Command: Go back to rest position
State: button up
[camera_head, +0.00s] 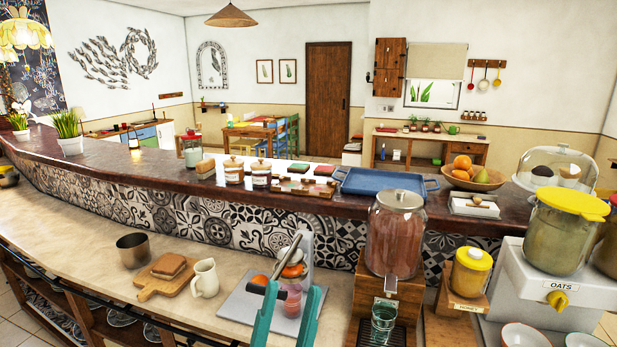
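My gripper (291,290) shows at the bottom centre as two teal fingers, spread apart and pointing up and forward over the lower counter (85,240). In the picture, a glass with a reddish drink (293,302) shows between the fingers, with a gap on each side. The glass stands by a grey-and-white juicer (306,250) with orange halves on it. I see nothing held in the fingers. How far the fingertips are from the glass in depth is hard to tell. The rest of my arm is mostly out of the picture.
Left of the gripper stand a white jug (205,279), a board (160,284) with bread, and a metal pot (133,250). To the right are a drink dispenser (395,235), a glass (384,322) and an oats container (565,235). A raised bar (130,170) runs behind.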

jog(key=s+d+f+n+g+y, duration=0.2)
jog(key=s+f+n+y, duration=0.2)
jog(key=f+n+y, duration=0.8)
jog(key=s+d+f+n+g+y, duration=0.1)
jog(key=s+f+n+g+y, duration=0.2)
jog(key=f+n+y, duration=0.8)
jog(key=s+f+m+g+h, duration=0.6)
jog(key=s+f+m+h, duration=0.2)
jog(key=s+f, duration=1)
notch_tip(320, 180, down, 2)
jog(key=shift+a+f+m+g+h, duration=0.15)
jog(key=shift+a+m+g+h, duration=0.15)
jog(key=shift+m, duration=0.1)
